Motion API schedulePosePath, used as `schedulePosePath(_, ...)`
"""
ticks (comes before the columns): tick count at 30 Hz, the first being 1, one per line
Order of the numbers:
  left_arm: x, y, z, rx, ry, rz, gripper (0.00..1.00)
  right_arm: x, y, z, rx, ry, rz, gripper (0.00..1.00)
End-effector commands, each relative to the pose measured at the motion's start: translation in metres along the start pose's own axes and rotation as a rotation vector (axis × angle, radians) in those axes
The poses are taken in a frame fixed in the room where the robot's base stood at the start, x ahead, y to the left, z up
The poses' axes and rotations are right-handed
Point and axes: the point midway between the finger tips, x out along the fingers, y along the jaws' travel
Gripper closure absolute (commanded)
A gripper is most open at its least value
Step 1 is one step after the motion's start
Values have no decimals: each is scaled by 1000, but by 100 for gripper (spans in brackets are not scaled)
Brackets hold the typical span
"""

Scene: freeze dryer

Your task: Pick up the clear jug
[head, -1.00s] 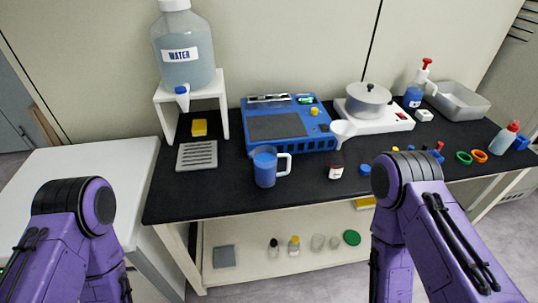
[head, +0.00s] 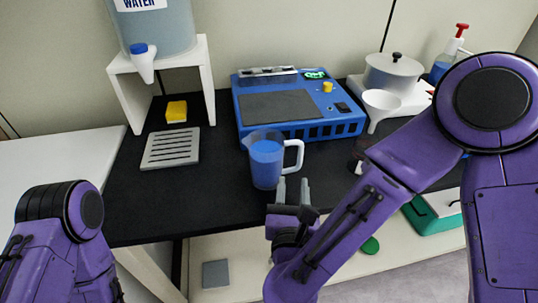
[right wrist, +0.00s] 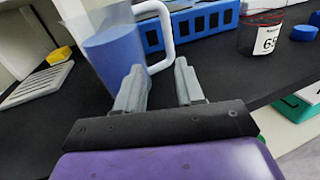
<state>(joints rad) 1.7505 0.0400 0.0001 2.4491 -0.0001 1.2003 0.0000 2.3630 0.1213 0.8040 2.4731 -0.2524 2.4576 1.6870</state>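The clear jug (head: 266,165) stands upright on the black bench top in front of the blue machine, with blue liquid inside and a white handle on its right side. It also shows in the right wrist view (right wrist: 117,55), its handle close beyond the fingertips. My right gripper (head: 292,190) is open and empty at the bench's front edge, just in front of the jug and below its handle. In the right wrist view the two fingers (right wrist: 158,82) are spread apart with nothing between them. My left gripper is not in view; only my left arm shows at lower left.
The blue machine (head: 295,110) stands behind the jug. A slotted grey tray (head: 171,148) and a yellow sponge (head: 176,111) lie to the left, by the white water stand (head: 208,80). Bare bench lies left of the jug.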

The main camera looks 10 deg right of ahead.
Motion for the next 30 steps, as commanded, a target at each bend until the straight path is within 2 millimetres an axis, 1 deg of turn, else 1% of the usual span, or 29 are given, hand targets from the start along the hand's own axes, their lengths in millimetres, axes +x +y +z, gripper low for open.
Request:
schedulePosePath(1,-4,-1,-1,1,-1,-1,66,10,-2,3,3,1,-8,62)
schedulePosePath(3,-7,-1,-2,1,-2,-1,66,24,-4,2,2,2,-10,62)
schedulePosePath(8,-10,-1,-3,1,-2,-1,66,44,-4,2,-3,2,-8,62)
schedulePosePath(12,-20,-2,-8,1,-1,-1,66,68,-10,6,-5,2,-9,62)
schedulePosePath(15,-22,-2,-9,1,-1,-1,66,85,-11,4,-4,2,-7,62)
schedulePosePath(18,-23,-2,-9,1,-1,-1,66,93,-10,2,-6,3,-4,62)
schedulePosePath(24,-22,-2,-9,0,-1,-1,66,94,-9,1,-7,3,-1,62)
schedulePosePath(25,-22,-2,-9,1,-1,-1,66,94,-9,1,-7,3,-1,69)
schedulePosePath(26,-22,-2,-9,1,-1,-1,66,94,-9,1,-7,3,-1,79)
schedulePosePath(27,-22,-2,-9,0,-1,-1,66,94,-9,1,-7,3,-1,92)
schedulePosePath(28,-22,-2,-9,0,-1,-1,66,94,-9,2,-7,3,-1,100)
schedulePosePath(30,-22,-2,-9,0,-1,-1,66,94,-9,2,-7,3,-1,100)
